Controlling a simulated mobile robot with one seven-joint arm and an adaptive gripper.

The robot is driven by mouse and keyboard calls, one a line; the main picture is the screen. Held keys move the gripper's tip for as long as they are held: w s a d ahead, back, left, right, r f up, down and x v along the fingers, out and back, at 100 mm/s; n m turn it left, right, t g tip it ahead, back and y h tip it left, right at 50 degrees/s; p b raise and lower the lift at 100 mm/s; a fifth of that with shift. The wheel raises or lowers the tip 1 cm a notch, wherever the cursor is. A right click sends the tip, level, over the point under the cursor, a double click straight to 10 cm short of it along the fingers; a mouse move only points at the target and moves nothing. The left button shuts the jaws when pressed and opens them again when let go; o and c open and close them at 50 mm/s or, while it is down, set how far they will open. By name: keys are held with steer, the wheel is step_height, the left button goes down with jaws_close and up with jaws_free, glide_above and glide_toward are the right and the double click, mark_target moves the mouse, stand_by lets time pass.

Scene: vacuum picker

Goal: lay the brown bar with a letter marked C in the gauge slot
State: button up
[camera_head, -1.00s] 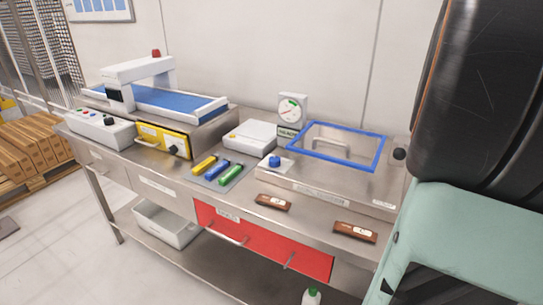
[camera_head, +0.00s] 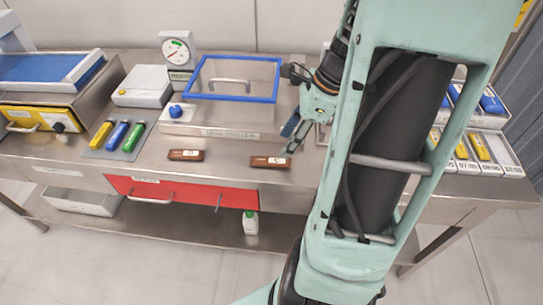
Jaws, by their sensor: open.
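Two brown bars with white labels lie flat at the front of the steel bench: a left brown bar (camera_head: 186,155) and a right brown bar (camera_head: 270,162). The letters are too small to read, so I cannot tell which is C. My gripper (camera_head: 292,139) is open and empty, just above and beside the right end of the right bar; I cannot tell whether it touches. The dial gauge (camera_head: 177,51) stands at the back of the bench, left of the blue-framed box. I cannot make out its slot clearly.
A clear-lidded box with a blue frame (camera_head: 232,98) stands behind the bars. Yellow, blue and green bars lie on a grey mat (camera_head: 96,152) at left. Trays of coloured bars (camera_head: 482,148) sit at right. My arm hides part of the bench.

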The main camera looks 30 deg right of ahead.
mark_target(272, 160)
steer(key=x, duration=0.7)
steer(key=shift+w+a+b, duration=0.1)
steer(key=shift+a+b, duration=0.1)
steer(key=shift+b, duration=0.1)
steer(key=shift+c, duration=0.5)
jaws_close()
